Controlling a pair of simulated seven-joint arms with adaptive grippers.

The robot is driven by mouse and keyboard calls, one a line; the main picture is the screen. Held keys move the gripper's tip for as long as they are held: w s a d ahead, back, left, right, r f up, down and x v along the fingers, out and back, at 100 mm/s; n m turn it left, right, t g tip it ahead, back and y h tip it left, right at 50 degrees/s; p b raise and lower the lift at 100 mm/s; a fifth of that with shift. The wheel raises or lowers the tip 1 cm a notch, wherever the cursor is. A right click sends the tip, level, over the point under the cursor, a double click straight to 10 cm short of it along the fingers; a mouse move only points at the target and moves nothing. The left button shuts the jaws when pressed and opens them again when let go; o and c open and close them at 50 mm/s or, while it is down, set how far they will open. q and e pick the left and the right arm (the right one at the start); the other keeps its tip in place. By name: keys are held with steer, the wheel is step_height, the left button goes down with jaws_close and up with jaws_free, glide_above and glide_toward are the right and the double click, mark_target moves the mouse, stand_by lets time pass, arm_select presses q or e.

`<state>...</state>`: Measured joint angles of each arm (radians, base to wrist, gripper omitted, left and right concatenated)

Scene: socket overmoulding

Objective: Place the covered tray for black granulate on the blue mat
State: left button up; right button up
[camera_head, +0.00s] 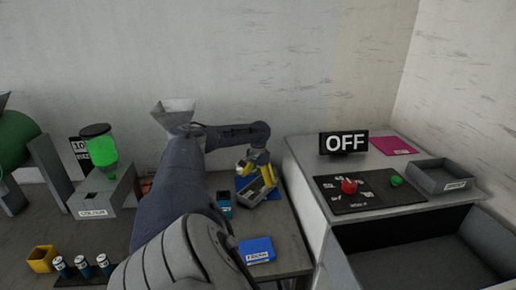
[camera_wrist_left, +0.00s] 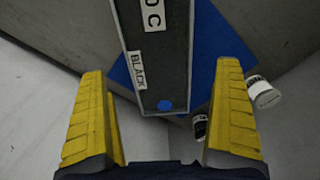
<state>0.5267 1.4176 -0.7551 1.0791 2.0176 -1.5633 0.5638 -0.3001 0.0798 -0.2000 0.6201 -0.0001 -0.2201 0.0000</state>
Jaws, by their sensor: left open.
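The covered tray for black granulate is a long dark grey box (camera_wrist_left: 172,75) with a white BLACK label and a blue dot near its end. In the wrist view it lies over the blue mat (camera_wrist_left: 213,45), which shows on both sides of it. In the head view the tray (camera_head: 251,196) and the mat (camera_head: 272,193) are at the back of the table, partly hidden by my left gripper (camera_head: 258,168). The left gripper's yellow fingers are spread apart; the tray's near end lies between them in the picture, with gaps on both sides. My right gripper is not in view.
A blue labelled box (camera_head: 257,250) and a small blue item (camera_head: 224,201) stand close by. A grey cabinet with an OFF sign (camera_head: 344,143) and an open tray (camera_head: 440,177) rises at right. A yellow container (camera_head: 42,259) is at left.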

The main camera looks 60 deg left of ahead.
mark_target(258, 186)
arm_select(q)
step_height(258, 186, up, 7)
stand_by(0.4)
stand_by(1.5)
